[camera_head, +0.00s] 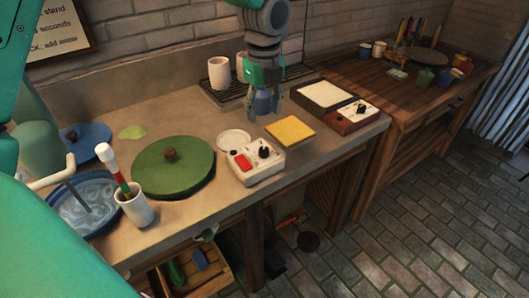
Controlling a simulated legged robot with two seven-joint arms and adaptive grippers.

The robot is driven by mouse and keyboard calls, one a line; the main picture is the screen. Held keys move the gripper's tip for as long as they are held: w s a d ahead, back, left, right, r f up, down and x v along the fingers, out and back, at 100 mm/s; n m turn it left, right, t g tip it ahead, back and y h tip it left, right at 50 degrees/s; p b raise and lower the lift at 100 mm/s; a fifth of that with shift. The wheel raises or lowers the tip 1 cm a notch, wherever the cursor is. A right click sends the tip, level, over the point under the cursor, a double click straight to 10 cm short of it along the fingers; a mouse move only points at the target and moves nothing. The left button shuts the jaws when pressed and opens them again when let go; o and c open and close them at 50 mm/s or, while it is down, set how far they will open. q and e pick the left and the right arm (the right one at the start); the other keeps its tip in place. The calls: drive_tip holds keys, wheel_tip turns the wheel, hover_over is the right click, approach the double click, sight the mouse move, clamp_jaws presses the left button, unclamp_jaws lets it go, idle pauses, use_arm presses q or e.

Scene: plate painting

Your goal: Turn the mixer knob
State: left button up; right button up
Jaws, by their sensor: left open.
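A white control box (255,161) with a red switch and a black knob (265,152) stands near the counter's front edge. A second box (352,117), red-brown with a pale top and a dark knob (362,108), stands further right. I cannot tell from labels which one is the mixer's. My left gripper (263,112) points down behind the white box, apart from both knobs. My right gripper is not in view.
A green lidded round pan (173,178), a blue bowl of grey liquid (75,217) and a white cup (136,208) with tools stand left. A yellow block (290,131) and small white dish (234,139) lie close to the white box. Two white cups stand behind.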

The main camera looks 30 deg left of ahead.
sight(264, 148)
use_arm(q)
wheel_tip(264, 148, down, 12)
drive_tip(key=shift+f+b, duration=0.1)
drive_tip(key=shift+b, duration=0.5)
